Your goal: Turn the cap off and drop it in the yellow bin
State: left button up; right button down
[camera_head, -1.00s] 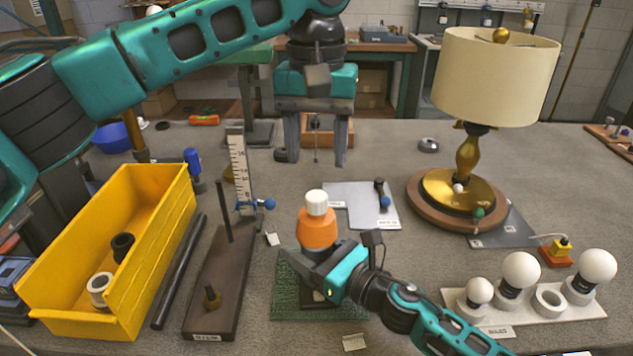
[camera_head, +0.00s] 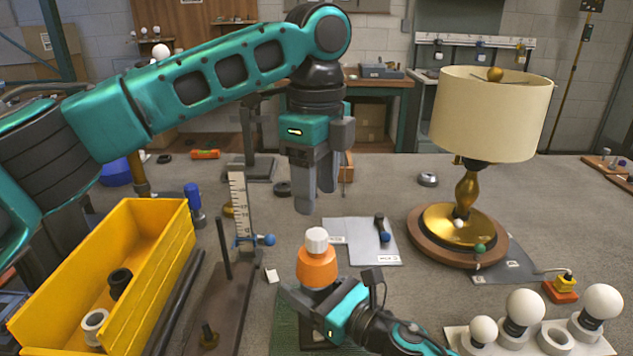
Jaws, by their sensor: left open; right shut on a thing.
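An orange bottle (camera_head: 317,266) stands upright on a green mat (camera_head: 285,325), with a white cap (camera_head: 316,240) on top. My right gripper (camera_head: 312,294) is shut on the bottle low down; its fingers partly hide the bottle's lower part. My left gripper (camera_head: 315,197) points down above and slightly behind the cap, open and empty, apart from it. The yellow bin (camera_head: 150,270) is at the left, with a black ring (camera_head: 120,281) and a white ring (camera_head: 95,323) inside.
A ruler stand (camera_head: 239,205) with a blue knob stands between bin and bottle. A lamp (camera_head: 493,120) is at the right, bulbs on a white tray (camera_head: 478,346) at front right. A grey plate (camera_head: 362,240) lies behind the bottle.

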aim_at(317, 233)
pick_arm(q)
jog(key=m, duration=0.3)
jog(key=shift+m, duration=0.4)
jog(key=m, duration=0.3)
jog(key=shift+m, duration=0.4)
jog(key=m, duration=0.3)
jog(key=shift+m, duration=0.4)
jog(key=m, duration=0.5)
jog(key=shift+f, duration=4)
jog(key=shift+c, duration=0.2)
